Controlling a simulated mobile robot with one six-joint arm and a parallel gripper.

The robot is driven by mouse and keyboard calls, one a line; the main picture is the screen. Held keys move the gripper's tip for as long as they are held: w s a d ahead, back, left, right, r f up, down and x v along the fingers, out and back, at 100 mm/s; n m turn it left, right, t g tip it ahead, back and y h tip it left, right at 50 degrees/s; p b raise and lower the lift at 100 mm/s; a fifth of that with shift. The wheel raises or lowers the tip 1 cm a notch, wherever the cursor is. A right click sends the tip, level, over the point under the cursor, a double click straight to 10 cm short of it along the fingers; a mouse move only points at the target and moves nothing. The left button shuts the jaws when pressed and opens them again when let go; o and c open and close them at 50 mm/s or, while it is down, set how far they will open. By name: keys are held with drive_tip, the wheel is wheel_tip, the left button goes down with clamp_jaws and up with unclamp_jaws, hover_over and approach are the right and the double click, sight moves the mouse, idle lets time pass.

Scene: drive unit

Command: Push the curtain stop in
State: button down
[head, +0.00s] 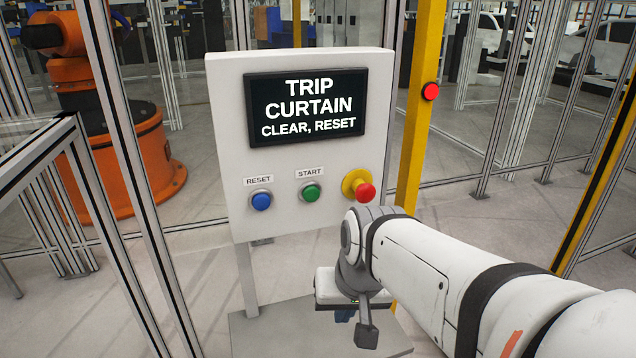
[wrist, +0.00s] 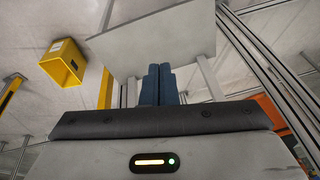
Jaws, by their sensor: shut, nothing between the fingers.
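A round red button or lamp (head: 430,91) sits on the yellow curtain post (head: 418,130), right of the control panel. Nothing on it names it as the curtain stop. A red mushroom button (head: 365,192) on a yellow collar stands out at the panel's lower right. My gripper (head: 345,315) is below the panel, apart from both red parts, and partly hidden by my wrist. Neither red part shows in the wrist view.
The control panel (head: 230,130) reads "TRIP CURTAIN CLEAR, RESET". It has a blue RESET button (head: 261,201) and a green START button (head: 311,193). A second yellow post (head: 600,160) stands right. Glass fencing surrounds an orange robot (head: 130,150). A yellow box (wrist: 62,64) shows in the wrist view.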

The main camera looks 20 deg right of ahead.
drive_tip(key=w+d+r+m+t, duration=0.3)
drive_tip(key=w+d+r+m, duration=0.3)
drive_tip(key=d+m, duration=0.1)
drive_tip(key=w+d+r+m+t+b, duration=0.1)
drive_tip(key=w+d+r+m+t, duration=0.2)
drive_tip(key=w+d+r+m, duration=0.3)
drive_tip(key=d+m, duration=0.2)
drive_tip(key=d, duration=0.1)
drive_tip(key=shift+r+m, duration=0.15)
drive_tip(key=shift+m, duration=0.15)
drive_tip(key=shift+w, duration=0.15)
approach(367, 200)
drive_tip(key=s+f+x, duration=0.1)
drive_tip(key=x, duration=0.4)
drive_tip(key=shift+w+r+p, duration=0.15)
drive_tip(key=shift+w+p, duration=0.2)
drive_tip(key=shift+w, duration=0.45)
